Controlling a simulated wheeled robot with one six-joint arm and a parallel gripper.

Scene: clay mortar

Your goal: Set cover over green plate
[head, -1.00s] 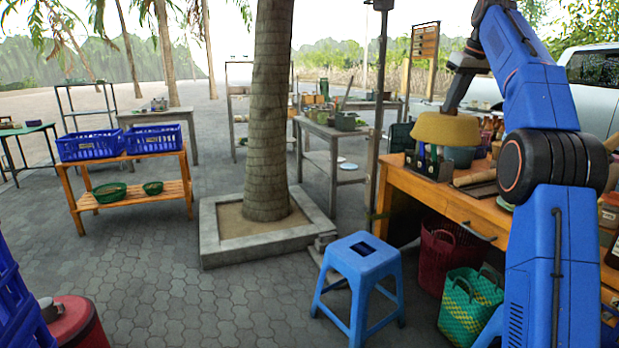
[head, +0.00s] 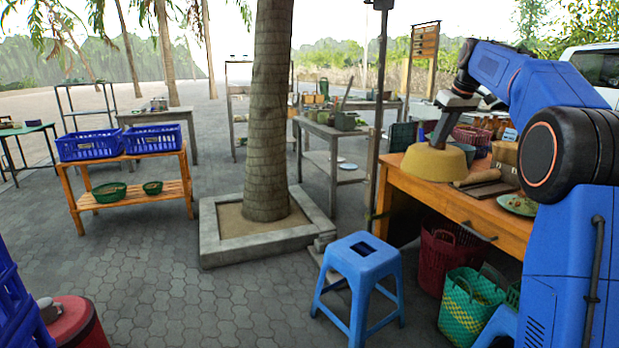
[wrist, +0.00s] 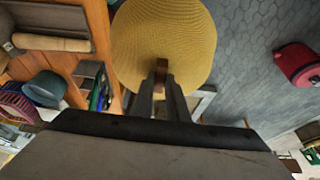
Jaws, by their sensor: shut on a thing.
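The cover (head: 433,162) is a yellow woven dome, held at the left end of the wooden table. In the wrist view the cover (wrist: 165,35) partly overlaps the table and partly the grey paving. My gripper (wrist: 162,84) is shut on the small brown knob on its top; in the head view the gripper (head: 437,136) is above the dome. The green plate (head: 518,204) lies on the table at the right, speckled, partly hidden by my arm. I do not see the plate in the wrist view.
On the wooden table (head: 450,203) a rolling pin (head: 477,177) and dark boards lie between cover and plate. A grey-blue pot (head: 466,153) and a red basket (head: 473,136) stand behind. A blue stool (head: 361,258) stands in front, left of woven baskets.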

